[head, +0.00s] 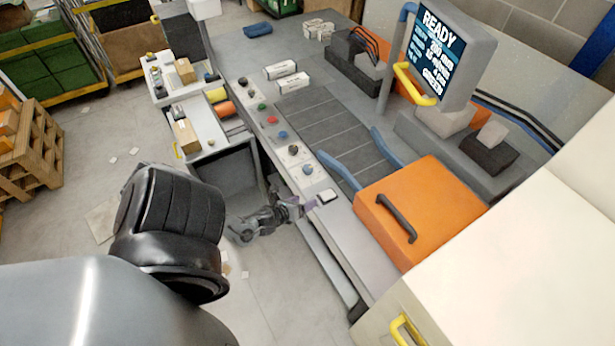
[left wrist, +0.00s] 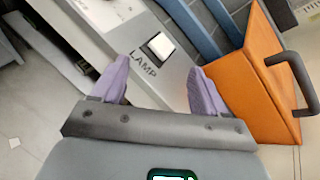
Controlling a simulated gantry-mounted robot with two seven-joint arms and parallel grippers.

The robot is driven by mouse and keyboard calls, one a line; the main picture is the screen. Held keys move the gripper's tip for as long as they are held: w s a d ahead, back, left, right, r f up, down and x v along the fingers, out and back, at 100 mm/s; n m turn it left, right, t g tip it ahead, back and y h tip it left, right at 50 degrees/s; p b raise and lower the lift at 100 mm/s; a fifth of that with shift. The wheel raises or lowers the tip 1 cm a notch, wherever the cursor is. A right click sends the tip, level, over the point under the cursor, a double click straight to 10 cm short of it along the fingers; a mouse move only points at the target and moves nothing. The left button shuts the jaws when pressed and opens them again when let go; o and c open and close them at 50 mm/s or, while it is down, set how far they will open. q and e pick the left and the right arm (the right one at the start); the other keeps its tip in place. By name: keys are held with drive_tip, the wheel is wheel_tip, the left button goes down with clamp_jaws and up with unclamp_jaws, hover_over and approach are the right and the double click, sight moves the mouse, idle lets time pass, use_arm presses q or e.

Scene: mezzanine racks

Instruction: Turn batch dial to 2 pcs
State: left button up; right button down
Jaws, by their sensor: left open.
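A control strip (head: 315,184) runs along the front edge of the bench in the head view. It carries a dark knob (head: 293,149), a blue knob (head: 307,169) and several coloured buttons; their labels are too small to read, so I cannot tell which is the batch dial. My left gripper (head: 308,204) is at the near end of the strip, beside a white square lamp switch (head: 327,196). In the left wrist view its purple fingers (left wrist: 158,88) are spread and empty, with the white switch (left wrist: 160,45) marked LAMP ahead between them. My right gripper is not seen.
An orange box (head: 425,215) with a dark handle stands right of the strip and close to the fingers in the left wrist view (left wrist: 265,85). A screen (head: 438,50) reading READY stands behind. White boxes (head: 280,70) lie on the bench.

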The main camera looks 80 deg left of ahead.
sight(307, 168)
use_arm(q)
drive_tip(key=s+a+m+t+b, duration=0.1)
drive_tip(key=a+m+b, duration=0.15)
drive_tip(key=a, duration=0.35)
drive_tip(key=s+a+m+b, duration=0.2)
drive_tip(key=a+m, duration=0.1)
drive_tip(key=a, duration=0.4)
drive_tip(key=shift+m, duration=0.25)
drive_tip(key=b+x, duration=0.1)
drive_tip(key=x, duration=0.3)
drive_tip(key=b+x, duration=0.2)
drive_tip(key=x, duration=0.2)
drive_tip(key=b+x, duration=0.1)
drive_tip(key=x, duration=0.2)
drive_tip(key=shift+w+a+f, duration=0.1)
drive_tip(key=shift+a+f, duration=0.2)
drive_tip(key=shift+f, duration=0.2)
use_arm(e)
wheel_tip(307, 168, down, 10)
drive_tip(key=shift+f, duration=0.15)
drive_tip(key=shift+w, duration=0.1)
use_arm(q)
drive_tip(key=c, duration=1)
